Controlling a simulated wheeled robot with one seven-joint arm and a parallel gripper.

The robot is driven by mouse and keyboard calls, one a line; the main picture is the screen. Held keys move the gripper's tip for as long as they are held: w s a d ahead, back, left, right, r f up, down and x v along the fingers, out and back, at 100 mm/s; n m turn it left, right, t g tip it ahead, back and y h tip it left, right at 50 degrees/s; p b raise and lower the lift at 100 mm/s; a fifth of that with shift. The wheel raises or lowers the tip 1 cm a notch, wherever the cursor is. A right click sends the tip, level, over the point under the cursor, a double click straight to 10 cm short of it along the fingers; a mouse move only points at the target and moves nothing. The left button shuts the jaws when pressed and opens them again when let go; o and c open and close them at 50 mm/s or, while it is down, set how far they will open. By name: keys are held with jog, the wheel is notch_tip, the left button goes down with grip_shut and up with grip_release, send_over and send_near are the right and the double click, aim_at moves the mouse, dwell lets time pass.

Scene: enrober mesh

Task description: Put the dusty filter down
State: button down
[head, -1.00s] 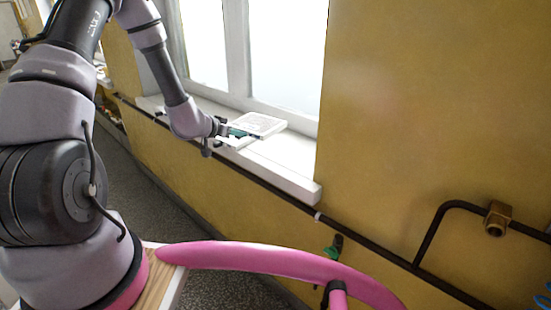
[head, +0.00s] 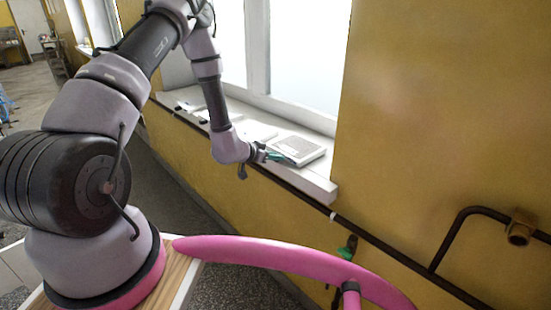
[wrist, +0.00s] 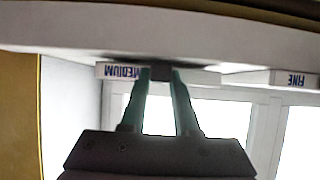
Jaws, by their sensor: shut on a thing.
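The filter (head: 300,147) is a flat white-framed panel with a greyish face. It lies level at the near right part of the white windowsill; I cannot tell whether it touches the sill. My gripper (head: 270,156) reaches it from the left and is shut on its near edge. In the wrist view, which is upside down, the two green fingers (wrist: 161,76) close on a dark tab at a white edge lettered MEDIUM (wrist: 120,72). The fingers hide part of that edge.
The windowsill (head: 318,184) carries other flat white pieces (head: 257,132) further along. A white edge lettered FINE (wrist: 296,80) shows in the wrist view. A dark pipe (head: 385,241) runs along the yellow wall below the sill. A pink rail (head: 290,255) is in front.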

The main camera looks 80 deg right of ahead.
jog(key=shift+f, duration=0.3)
jog(key=c, duration=0.6)
grip_release()
jog(key=shift+f, duration=0.15)
jog(key=shift+c, duration=0.2)
